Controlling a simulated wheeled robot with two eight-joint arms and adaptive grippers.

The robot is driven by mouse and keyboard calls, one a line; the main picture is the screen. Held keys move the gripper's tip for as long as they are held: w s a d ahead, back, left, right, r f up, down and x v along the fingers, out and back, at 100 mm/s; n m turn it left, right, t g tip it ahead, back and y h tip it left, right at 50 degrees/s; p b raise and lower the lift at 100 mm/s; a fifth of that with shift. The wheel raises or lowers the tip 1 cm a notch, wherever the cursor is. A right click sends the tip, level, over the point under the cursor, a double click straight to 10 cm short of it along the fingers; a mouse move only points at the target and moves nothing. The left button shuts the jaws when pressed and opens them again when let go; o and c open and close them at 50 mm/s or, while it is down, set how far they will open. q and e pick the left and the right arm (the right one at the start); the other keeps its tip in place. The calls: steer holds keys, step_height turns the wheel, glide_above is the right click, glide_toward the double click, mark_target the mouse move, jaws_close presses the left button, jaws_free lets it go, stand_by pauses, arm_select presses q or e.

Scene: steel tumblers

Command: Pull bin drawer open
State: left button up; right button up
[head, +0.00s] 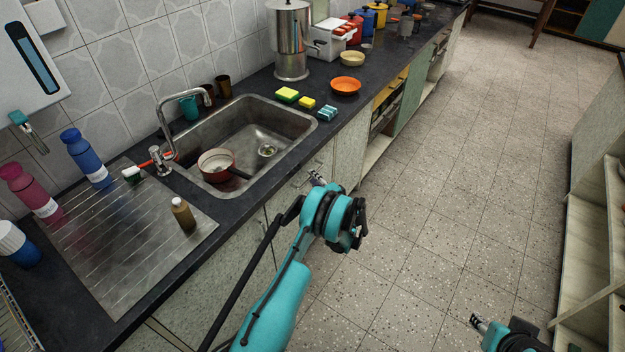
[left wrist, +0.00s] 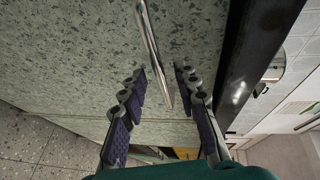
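The speckled grey-green drawer front (left wrist: 90,50) under the sink counter fills much of the left wrist view. A long thin metal handle (left wrist: 150,35) is fixed to it and its lower end reaches between my finger pads. My left gripper (head: 318,178) is in front of the cabinet below the counter edge. In the left wrist view my left gripper (left wrist: 161,74) is open, with one finger on each side of the handle and visible gaps. My right gripper (head: 477,322) is at the bottom right over the floor, too small to read its state. The drawer's inside is not visible.
The dark counter (head: 235,208) overhangs beside my left gripper. The sink (head: 292,118) holds a red pan (head: 216,163). Sponges (head: 288,94) and an orange bowl (head: 346,85) stand on the counter. The tiled floor (head: 440,200) is clear; shelves (head: 590,220) stand at the right.

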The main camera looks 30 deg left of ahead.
arm_select(q)
steer(key=shift+x, duration=1)
steer(key=shift+r, duration=0.1)
jaws_close()
steer(key=shift+d, duration=0.2)
